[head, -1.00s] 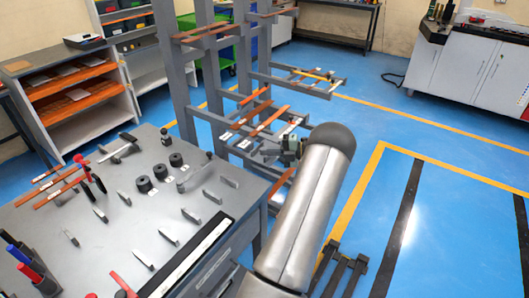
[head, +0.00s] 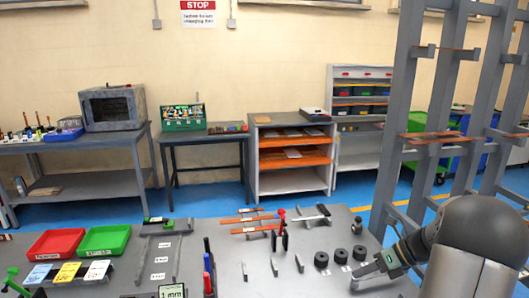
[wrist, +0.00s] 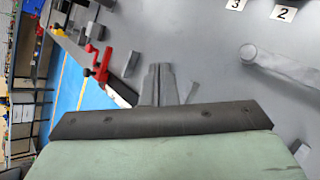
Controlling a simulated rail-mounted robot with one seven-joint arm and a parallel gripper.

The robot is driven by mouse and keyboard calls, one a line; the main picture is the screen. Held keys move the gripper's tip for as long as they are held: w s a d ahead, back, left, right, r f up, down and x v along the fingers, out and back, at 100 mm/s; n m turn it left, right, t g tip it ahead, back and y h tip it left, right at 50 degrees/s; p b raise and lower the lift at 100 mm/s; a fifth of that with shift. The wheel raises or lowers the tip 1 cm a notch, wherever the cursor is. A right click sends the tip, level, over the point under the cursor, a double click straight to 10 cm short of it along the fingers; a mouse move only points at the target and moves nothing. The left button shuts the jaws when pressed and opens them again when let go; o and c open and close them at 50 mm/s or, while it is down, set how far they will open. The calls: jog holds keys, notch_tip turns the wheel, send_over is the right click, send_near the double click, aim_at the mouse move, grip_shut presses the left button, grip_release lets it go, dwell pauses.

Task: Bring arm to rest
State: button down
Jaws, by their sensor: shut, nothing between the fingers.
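My gripper (head: 366,272) is low over the right part of the grey workbench (head: 330,225) in the head view, beside the round black parts. In the wrist view its two grey fingers (wrist: 159,84) are together with nothing between them. Grey bench top lies beyond the fingertips; I cannot tell the exact gap to it. A red clamp-like tool (wrist: 98,65) lies to the left of the fingers, apart from them. My arm's bulky links hide the right end of the bench.
Black round parts (head: 321,259) and a red-handled clamp (head: 281,218) stand on the bench. Red (head: 55,243) and green (head: 103,240) trays sit at its left. A grey rack (head: 410,120) with copper bars rises behind my arm. Shelves and tables line the wall.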

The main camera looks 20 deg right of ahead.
jog(key=s+a+r+n+g+h, duration=0.1)
jog(key=a+n+g, duration=0.1)
jog(key=a+n, duration=0.4)
jog(key=s+a+r+n+g+h, duration=0.15)
jog(key=a+n, duration=0.25)
jog(key=a, duration=0.4)
jog(key=s+a+n+g+h, duration=0.1)
jog(key=s+a+n+h, duration=0.5)
jog(key=s+a+n, duration=0.8)
jog(key=s+n, duration=0.1)
jog(key=n, duration=0.8)
jog(key=shift+f, duration=0.15)
